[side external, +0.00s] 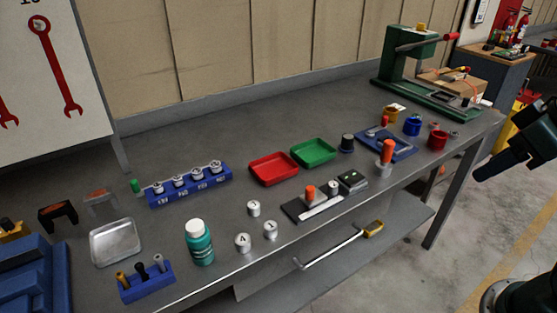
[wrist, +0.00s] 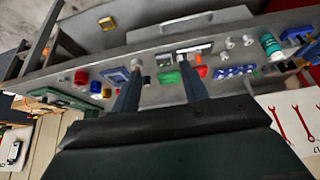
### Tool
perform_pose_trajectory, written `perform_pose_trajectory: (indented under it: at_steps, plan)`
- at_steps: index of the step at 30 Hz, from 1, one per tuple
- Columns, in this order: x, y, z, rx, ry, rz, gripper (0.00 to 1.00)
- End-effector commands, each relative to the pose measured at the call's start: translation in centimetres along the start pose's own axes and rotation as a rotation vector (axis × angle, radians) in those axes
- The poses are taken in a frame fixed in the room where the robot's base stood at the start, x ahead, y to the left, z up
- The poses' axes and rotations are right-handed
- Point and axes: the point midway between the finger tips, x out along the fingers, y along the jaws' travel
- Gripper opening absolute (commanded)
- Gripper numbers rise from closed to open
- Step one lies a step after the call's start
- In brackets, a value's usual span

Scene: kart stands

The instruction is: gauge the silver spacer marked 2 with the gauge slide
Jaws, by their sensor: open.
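Three loose silver spacers stand on the bench in the side view: one at the back (side external: 254,209), one at front left (side external: 243,243) and one at front right (side external: 270,231). Their top marks are too small to read surely, so I cannot tell which is marked 2. The gauge slide (side external: 318,204) has a dark base, a pale strip and an orange knob; a small silver cylinder (side external: 333,187) stands at its right end. My gripper (side external: 479,176) is beyond the bench's right end, away from all of these. In the wrist view my gripper (wrist: 160,66) is open and empty.
A black box with a green light (side external: 352,182) adjoins the slide. Red (side external: 273,168) and green (side external: 314,152) trays lie behind. A blue rack (side external: 190,184) holds several silver pieces. A teal bottle (side external: 200,245) stands left of the spacers. A green press (side external: 420,75) stands at the far end.

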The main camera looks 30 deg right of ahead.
Motion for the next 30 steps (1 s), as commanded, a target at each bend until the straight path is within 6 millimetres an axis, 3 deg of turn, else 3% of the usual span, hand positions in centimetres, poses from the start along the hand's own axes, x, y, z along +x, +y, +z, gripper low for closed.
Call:
perform_pose_trajectory:
  at_steps: [8, 14, 23, 30]
  plan:
    - [0.0, 0.0, -0.1, -0.002, -0.001, 0.0, 0.42]
    - [0.0, -0.2, -1.3, -0.031, -0.021, -0.005, 0.42]
    - [0.7, -1.2, -6.0, -0.149, -0.099, -0.027, 0.42]
    - [2.4, -2.5, -10.3, -0.265, -0.171, -0.051, 0.42]
